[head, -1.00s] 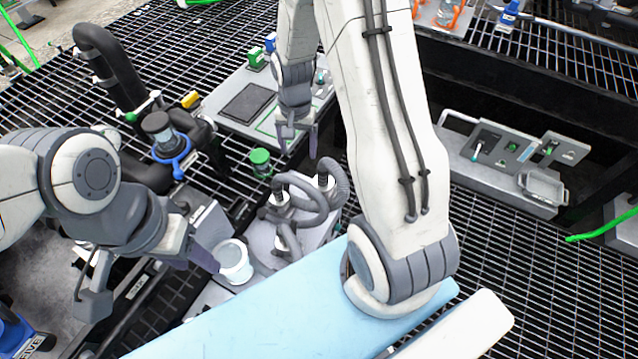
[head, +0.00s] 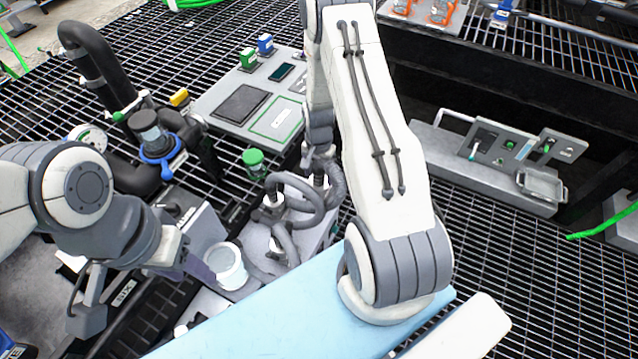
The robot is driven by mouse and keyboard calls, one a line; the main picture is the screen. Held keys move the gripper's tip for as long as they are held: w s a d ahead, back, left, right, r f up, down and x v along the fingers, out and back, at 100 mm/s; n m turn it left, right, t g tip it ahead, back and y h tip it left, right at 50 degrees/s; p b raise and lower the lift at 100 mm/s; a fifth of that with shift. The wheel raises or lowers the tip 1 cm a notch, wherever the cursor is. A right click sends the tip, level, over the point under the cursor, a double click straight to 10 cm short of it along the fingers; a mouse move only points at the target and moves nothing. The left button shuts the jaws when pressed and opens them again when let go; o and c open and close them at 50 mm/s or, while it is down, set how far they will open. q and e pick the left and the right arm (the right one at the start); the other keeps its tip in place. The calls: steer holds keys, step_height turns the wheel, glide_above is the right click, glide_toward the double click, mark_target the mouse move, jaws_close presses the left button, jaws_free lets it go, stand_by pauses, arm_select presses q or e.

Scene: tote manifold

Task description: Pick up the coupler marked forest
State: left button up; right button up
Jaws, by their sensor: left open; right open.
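No lettering reading forest can be made out. A green-capped cylinder (head: 254,160) stands on the grating left of my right gripper. A green block (head: 248,58) and a blue block (head: 265,43) sit at the back of the grey panel; I cannot tell which thing is the coupler. My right gripper (head: 312,163) is open, pointing down beside the hoses, partly hidden by its own arm; nothing shows held in it. My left gripper (head: 142,292) is open and empty at the lower left, one finger close to the white cup; contact cannot be told.
Grey hoses (head: 290,220) rise from a plate right of the white cup (head: 228,267). Black pipes with a blue collar (head: 160,152) stand at left. A light-blue surface (head: 290,315) lies in front. A grey control panel (head: 490,165) stands at right, with bare grating before it.

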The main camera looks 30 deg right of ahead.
mark_target(320, 167)
steer(key=shift+f, duration=0.55)
jaws_close()
steer(key=shift+r, duration=0.1)
steer(key=shift+w+r, duration=0.1)
steer(key=shift+r, duration=0.35)
steer(key=r, duration=0.3)
steer(key=shift+s+d+r+p, duration=0.1)
steer(key=shift+s+r+p, duration=0.1)
steer(key=shift+r+p, duration=0.15)
steer(key=s+d+r, duration=0.6)
steer(key=s, duration=0.3)
steer(key=shift+s+r+p, duration=0.2)
steer(key=shift+p, duration=0.25)
